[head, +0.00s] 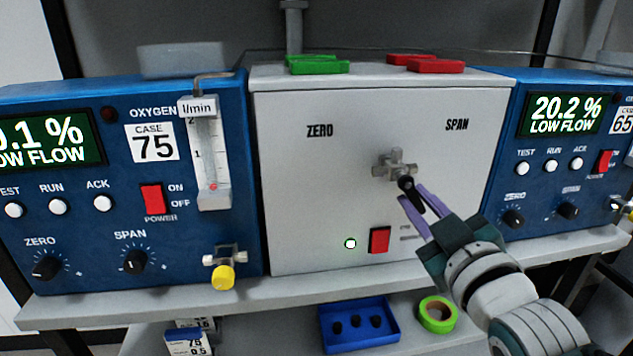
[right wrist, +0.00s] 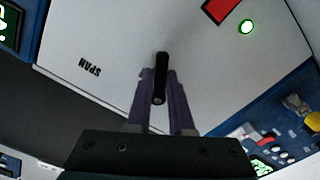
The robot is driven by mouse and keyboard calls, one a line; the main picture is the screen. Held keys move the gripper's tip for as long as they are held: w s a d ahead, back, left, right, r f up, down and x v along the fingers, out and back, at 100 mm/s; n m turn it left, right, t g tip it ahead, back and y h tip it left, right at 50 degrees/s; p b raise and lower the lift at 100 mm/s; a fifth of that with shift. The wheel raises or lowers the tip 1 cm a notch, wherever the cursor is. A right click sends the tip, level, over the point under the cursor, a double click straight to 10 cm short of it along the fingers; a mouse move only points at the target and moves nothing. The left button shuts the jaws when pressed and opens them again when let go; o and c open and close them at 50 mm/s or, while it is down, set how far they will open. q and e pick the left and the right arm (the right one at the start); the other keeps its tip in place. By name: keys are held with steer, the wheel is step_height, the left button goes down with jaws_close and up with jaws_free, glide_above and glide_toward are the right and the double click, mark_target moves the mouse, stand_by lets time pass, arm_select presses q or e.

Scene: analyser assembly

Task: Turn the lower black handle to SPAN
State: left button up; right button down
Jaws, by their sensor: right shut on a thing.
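The black handle (head: 410,190) sits on a metal cross-shaped valve fitting (head: 393,165) on the front of the white box (head: 310,200). It points down and slightly right. The ZERO label (head: 320,131) is above left of it and the SPAN label (head: 457,125) above right. My right gripper (head: 415,205), with purple fingers, comes from the lower right and is shut on the handle. In the right wrist view the handle (right wrist: 160,75) stands between the fingertips. My left gripper is not in view.
Blue analysers stand left (head: 80,190) and right (head: 545,160) of the white box. A red switch (head: 380,240) and a lit green lamp (head: 350,243) are below the handle. A blue tray (head: 335,345) and a green tape roll (head: 422,325) lie on the lower shelf.

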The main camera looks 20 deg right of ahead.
steer(key=shift+s+d+r+n, duration=0.1)
steer(key=shift+d+r+n, duration=0.25)
steer(key=shift+n, duration=1.55)
steer(key=shift+d+r+n, duration=0.1)
steer(key=shift+r+n, duration=0.4)
steer(key=shift+n, duration=1.4)
steer(key=shift+s+d+r+n, duration=0.1)
steer(key=shift+d+r+n, duration=0.25)
steer(key=shift+n, duration=1.55)
steer(key=shift+a+r, duration=0.1)
steer(key=shift+a, duration=0.05)
steer(key=c, duration=0.8)
jaws_free()
